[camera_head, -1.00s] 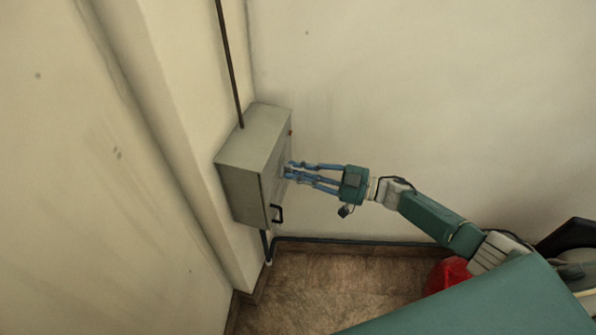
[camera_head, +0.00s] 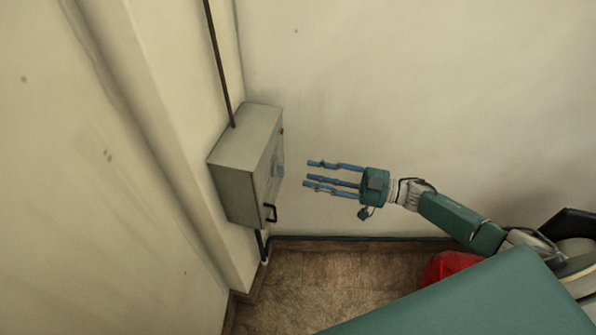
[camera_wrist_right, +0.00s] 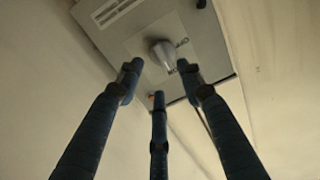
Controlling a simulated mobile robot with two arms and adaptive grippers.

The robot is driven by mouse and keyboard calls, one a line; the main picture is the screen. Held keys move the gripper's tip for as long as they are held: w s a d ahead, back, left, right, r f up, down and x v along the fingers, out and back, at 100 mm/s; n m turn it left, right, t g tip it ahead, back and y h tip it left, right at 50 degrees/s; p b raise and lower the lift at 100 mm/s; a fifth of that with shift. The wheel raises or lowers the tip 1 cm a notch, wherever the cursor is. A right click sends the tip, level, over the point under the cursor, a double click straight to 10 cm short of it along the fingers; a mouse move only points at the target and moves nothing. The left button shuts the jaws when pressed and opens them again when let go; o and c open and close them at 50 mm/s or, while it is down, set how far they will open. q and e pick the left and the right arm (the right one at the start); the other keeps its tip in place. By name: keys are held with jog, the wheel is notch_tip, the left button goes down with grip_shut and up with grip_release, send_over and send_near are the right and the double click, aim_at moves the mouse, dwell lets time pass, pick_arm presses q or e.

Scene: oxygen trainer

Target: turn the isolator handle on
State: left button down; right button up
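The grey isolator box (camera_head: 232,170) is fixed to the wall in the corner in the head view. Its handle (camera_head: 278,171) is a small grey knob on the front face. In the right wrist view the handle (camera_wrist_right: 163,53) stands out from a light plate with partly readable lettering. My right gripper (camera_head: 309,175) is to the right of the box, with its blue fingers spread and empty, a clear gap from the handle. In the wrist view the fingers (camera_wrist_right: 158,82) lie below and around the handle without touching it. My left gripper is not in view.
A black pull handle (camera_head: 270,212) sits low on the box front. A dark conduit (camera_head: 218,65) runs up the wall from the box. A red object (camera_head: 450,266) lies on the floor at lower right. The space between gripper and box is free.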

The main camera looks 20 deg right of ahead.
jog(key=v, duration=0.5)
dwell(0.4)
jog(key=s+d+f+m+t+h, duration=0.1)
jog(key=d+f+m+h, duration=0.3)
jog(key=f, duration=0.7)
jog(key=s+f+m+t+h, duration=0.1)
jog(key=f+m+t+h, duration=0.1)
jog(key=f+h, duration=0.65)
jog(key=s+f+m+g, duration=0.2)
jog(key=s+f, duration=0.6)
jog(key=f, duration=0.5)
jog(key=s+a+f+g, duration=0.2)
jog(key=s+f, duration=0.3)
jog(key=s, duration=0.6)
jog(key=s+a+f+g+h, duration=0.1)
jog(key=s+a+f+g, duration=0.2)
jog(key=s, duration=0.8)
jog(key=s+a+f+g+h, duration=0.1)
jog(key=s+a+f+g, duration=0.2)
jog(key=s, duration=0.9)
notch_tip(320, 180, down, 5)
jog(key=shift+r+m+g, duration=0.15)
jog(key=shift+m+g, duration=0.15)
jog(key=shift+g, duration=0.7)
jog(key=shift+s+h, duration=0.1)
jog(key=shift+h, duration=0.15)
